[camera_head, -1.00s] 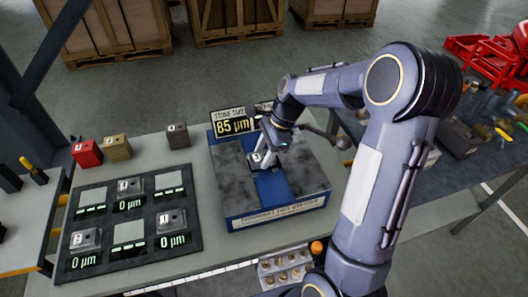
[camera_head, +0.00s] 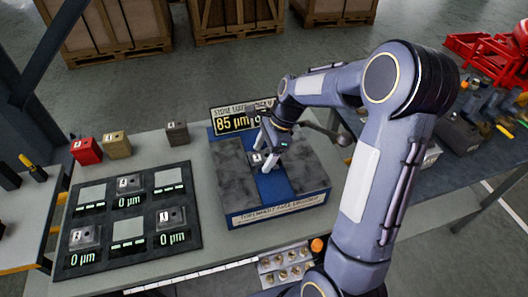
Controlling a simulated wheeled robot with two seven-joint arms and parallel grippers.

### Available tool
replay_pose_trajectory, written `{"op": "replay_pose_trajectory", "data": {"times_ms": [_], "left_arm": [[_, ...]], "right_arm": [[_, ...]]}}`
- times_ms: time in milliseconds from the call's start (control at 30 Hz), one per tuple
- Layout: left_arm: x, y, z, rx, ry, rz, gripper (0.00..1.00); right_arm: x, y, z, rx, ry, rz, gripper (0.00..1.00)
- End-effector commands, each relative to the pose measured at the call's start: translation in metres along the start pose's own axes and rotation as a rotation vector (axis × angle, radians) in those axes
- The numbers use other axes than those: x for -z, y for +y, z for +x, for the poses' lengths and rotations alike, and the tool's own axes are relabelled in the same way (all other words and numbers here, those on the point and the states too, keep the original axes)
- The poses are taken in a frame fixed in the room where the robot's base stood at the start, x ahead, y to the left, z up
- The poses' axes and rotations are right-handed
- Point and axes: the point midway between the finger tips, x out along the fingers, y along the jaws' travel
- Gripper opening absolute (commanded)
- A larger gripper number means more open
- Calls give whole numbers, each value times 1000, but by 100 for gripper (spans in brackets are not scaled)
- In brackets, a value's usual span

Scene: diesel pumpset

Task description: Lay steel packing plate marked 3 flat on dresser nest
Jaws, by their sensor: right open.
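A small steel plate with a white label (camera_head: 257,158) sits on the blue strip of the dresser (camera_head: 276,187), between its two dark stone pads. Its number is too small to read, and whether it lies fully flat is unclear. My right gripper (camera_head: 268,156) is open, with its fingers down around the plate, and hides part of it. Other steel blocks with white labels, at top (camera_head: 130,184), lower left (camera_head: 85,237) and lower right (camera_head: 171,218), sit on the black tray (camera_head: 185,262). My left gripper is not in view.
A red block (camera_head: 86,151), a tan block (camera_head: 117,146) and a dark block (camera_head: 177,134) stand behind the tray. A case of small round parts (camera_head: 285,264) is at the front edge.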

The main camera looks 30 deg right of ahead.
Motion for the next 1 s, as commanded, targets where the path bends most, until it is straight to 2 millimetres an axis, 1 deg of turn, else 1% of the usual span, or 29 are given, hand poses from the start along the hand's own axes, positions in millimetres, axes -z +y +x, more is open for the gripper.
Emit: {"op": "replay_pose_trajectory", "data": {"times_ms": [67, 167, 400, 533, 667, 1000], "left_arm": [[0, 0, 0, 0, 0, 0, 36], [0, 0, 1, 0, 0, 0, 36], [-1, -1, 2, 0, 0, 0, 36], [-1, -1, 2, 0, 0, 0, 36], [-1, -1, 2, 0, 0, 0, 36], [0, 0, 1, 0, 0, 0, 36]], "right_arm": [[0, 0, -3, 1, 0, 0, 71], [0, -1, -14, 4, 0, -1, 71], [0, -1, -55, 6, 0, -2, 71], [0, -1, -71, 3, -1, -1, 71], [0, 0, -78, 3, -1, 0, 71], [-1, 0, -80, 2, -1, 0, 71]]}}
